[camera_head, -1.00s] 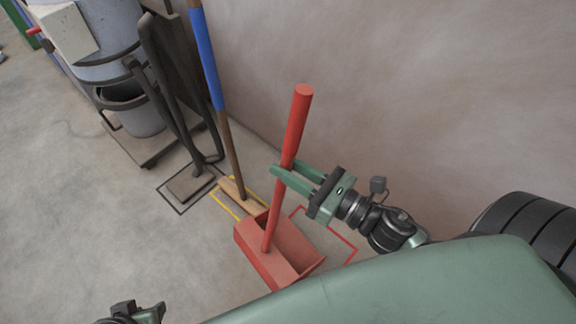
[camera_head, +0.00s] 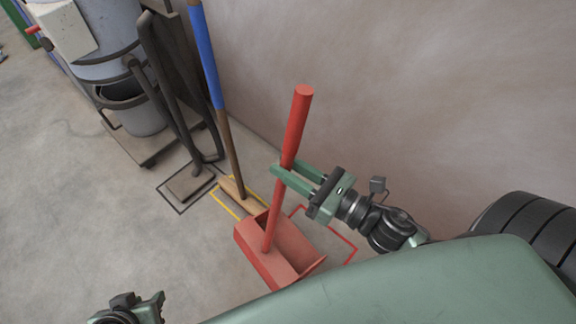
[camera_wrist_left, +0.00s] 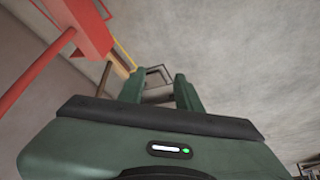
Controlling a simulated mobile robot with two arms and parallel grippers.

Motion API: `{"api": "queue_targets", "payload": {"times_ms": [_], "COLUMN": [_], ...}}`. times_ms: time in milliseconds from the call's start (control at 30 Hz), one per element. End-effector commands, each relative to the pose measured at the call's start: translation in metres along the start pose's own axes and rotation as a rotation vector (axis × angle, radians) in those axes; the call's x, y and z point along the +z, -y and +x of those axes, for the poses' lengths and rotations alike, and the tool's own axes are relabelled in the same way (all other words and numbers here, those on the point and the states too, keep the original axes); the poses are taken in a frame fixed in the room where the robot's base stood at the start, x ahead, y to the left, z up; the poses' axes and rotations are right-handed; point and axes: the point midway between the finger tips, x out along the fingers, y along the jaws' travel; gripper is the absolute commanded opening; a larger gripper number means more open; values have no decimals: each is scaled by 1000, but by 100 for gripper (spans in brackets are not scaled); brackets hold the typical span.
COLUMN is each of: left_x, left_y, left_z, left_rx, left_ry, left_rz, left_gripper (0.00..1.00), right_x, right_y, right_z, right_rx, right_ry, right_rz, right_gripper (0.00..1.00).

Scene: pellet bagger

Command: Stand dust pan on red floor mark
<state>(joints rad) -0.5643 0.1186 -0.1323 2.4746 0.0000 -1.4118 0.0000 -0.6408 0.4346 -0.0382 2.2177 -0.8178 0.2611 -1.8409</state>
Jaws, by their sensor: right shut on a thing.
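The red dust pan (camera_head: 285,245) has a long red handle that rises up and leans a little right in the head view. My right gripper (camera_head: 281,173) is shut on this handle at about mid-height. The red floor mark (camera_head: 343,240) is a red outline by the wall; the pan overlaps its left part in the picture and hides it. I cannot tell whether the pan touches the floor. My left gripper (camera_head: 140,300) is low at the left, apart from the pan. In the left wrist view its fingers (camera_wrist_left: 160,88) stand apart and empty; the pan (camera_wrist_left: 85,25) shows at upper left.
A broom (camera_head: 212,80) with a blue-and-brown handle stands in the yellow floor mark (camera_head: 224,206), close left of the pan. A dark-framed tool (camera_head: 190,183) stands in a black mark. The wall (camera_head: 420,90) is behind.

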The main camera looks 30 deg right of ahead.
Motion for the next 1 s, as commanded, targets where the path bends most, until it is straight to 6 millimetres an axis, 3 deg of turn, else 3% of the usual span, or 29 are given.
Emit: {"api": "queue_targets", "payload": {"times_ms": [1000], "left_x": [-19], "left_y": [-2], "left_z": [4], "left_rx": [4], "left_ry": [-85], "left_rz": [2], "left_gripper": [34], "right_x": [-4], "right_y": [0], "right_z": [0], "right_rx": [2], "right_ry": [4], "right_rz": [0], "right_gripper": [0]}}
